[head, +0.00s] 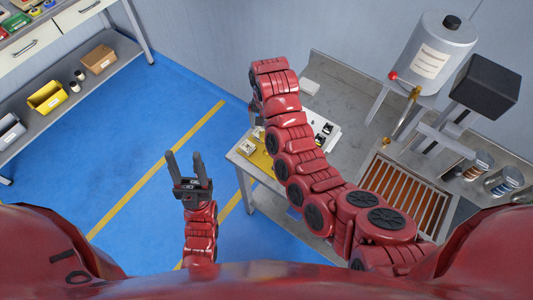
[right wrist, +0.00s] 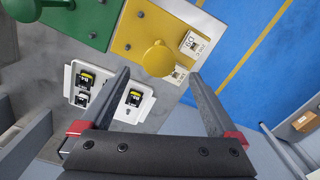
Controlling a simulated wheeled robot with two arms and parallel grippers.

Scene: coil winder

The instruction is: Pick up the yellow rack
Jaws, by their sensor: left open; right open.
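The yellow rack (right wrist: 132,38) is a flat yellow board with a round yellow knob (right wrist: 158,60) and small dark pegs, lying on the table in the right wrist view. In the head view a strip of the yellow rack (head: 262,160) shows beside my right arm, which hides the rest. My right gripper (right wrist: 158,74) is open above the table, its fingers spread on either side of the knob in the picture; it appears empty. My right gripper is hidden in the head view. My left gripper (head: 184,157) is open and empty over the blue floor, left of the table.
A green board (right wrist: 75,25) with a green knob lies beside the yellow one. A white tray (right wrist: 144,103) with black and yellow parts is close to my right fingers. A metal tank (head: 432,50) and slatted grate (head: 405,195) stand right. Shelves with a yellow bin (head: 48,97) are far left.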

